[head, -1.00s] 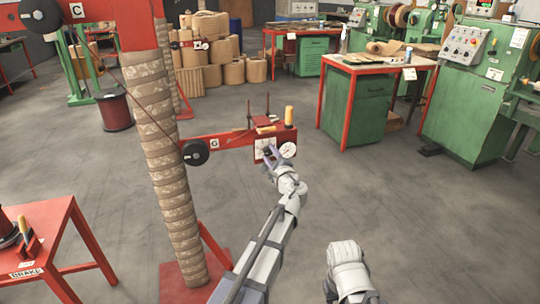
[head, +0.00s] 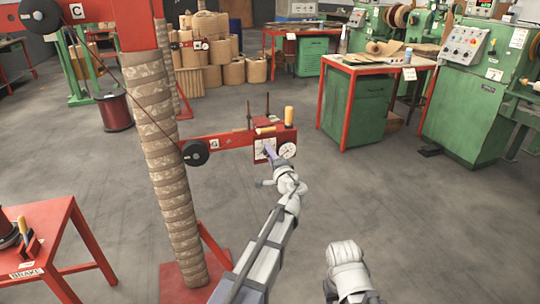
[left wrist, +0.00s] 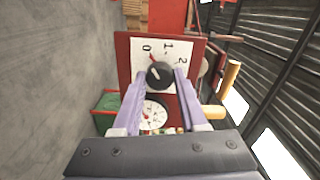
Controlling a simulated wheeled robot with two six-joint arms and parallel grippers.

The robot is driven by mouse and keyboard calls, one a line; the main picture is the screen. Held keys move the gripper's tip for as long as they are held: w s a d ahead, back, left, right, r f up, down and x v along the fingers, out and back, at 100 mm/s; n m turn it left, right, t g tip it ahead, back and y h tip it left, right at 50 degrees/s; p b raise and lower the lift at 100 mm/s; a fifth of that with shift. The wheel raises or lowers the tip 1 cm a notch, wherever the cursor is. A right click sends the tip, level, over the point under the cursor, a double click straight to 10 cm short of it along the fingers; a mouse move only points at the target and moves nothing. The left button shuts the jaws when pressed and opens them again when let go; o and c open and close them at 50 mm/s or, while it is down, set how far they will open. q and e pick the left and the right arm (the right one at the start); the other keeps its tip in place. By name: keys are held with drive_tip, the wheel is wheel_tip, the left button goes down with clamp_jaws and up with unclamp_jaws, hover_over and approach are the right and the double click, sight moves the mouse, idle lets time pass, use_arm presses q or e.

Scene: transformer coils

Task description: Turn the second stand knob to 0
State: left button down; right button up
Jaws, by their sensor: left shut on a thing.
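The stand's red arm (head: 235,140) carries a box with a white dial plate and a round gauge (head: 287,150) beside it. In the left wrist view, a black knob (left wrist: 159,76) sits on the white dial plate (left wrist: 140,62) marked 0, 1 and 2. A thin red pointer above the knob leans towards the 0, and a pale mark shows on the knob's face. My left gripper (left wrist: 160,80) has its lilac fingers on both sides of the knob, shut on it. It also shows in the head view (head: 269,151), hiding the knob there. My right gripper's fingers are out of sight.
A coil-wrapped post (head: 165,170) stands left of my left arm. A red table (head: 60,235) is at the lower left. A green workbench (head: 360,100) and green machines (head: 465,110) stand at the right. The floor between is clear.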

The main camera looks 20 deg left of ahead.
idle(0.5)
use_arm(q)
drive_tip(key=shift+c, duration=2.4)
unclamp_jaws()
drive_tip(key=shift+s, duration=0.1)
drive_tip(key=v, duration=0.7)
drive_tip(key=shift+s+d, duration=0.2)
drive_tip(key=shift+s, duration=0.05)
drive_tip(key=shift+f+n, duration=0.1)
drive_tip(key=shift+n, duration=0.2)
